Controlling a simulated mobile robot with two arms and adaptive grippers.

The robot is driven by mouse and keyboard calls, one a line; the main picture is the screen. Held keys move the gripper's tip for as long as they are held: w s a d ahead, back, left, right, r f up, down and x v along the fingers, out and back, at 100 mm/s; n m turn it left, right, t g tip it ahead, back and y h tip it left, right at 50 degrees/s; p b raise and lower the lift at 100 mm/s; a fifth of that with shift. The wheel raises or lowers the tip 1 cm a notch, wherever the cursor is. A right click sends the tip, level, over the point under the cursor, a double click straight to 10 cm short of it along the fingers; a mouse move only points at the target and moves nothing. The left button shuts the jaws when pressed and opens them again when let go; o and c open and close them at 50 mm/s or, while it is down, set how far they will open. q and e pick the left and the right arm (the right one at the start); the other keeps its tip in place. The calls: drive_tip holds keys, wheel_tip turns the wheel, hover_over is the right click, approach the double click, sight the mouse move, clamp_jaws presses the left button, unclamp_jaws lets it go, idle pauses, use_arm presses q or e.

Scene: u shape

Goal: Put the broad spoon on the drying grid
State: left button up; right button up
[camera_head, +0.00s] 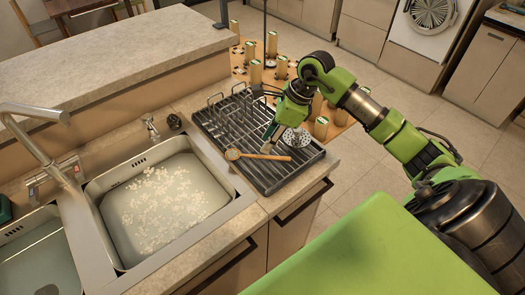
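The drying grid (279,180) is a dark ribbed rack on the counter, right of the sink. A wooden spoon (275,157), which looks like the broad spoon, lies across the grid with its round head to the left and its handle to the right. My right gripper (268,144) reaches down over the grid, its fingertips just above or at the spoon's handle. Its finger gap is too small to make out, and I cannot tell whether it touches the spoon. My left gripper is not in view.
A pale perforated utensil (295,139) is at the grid's right side, by my gripper. Wire dividers (218,122) stand at the grid's left. A water-filled sink (221,203) with a faucet (38,140) is left. Several cylindrical containers (254,72) stand behind the grid.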

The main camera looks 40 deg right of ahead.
drive_tip(key=b+v, duration=0.1)
drive_tip(key=v, duration=0.5)
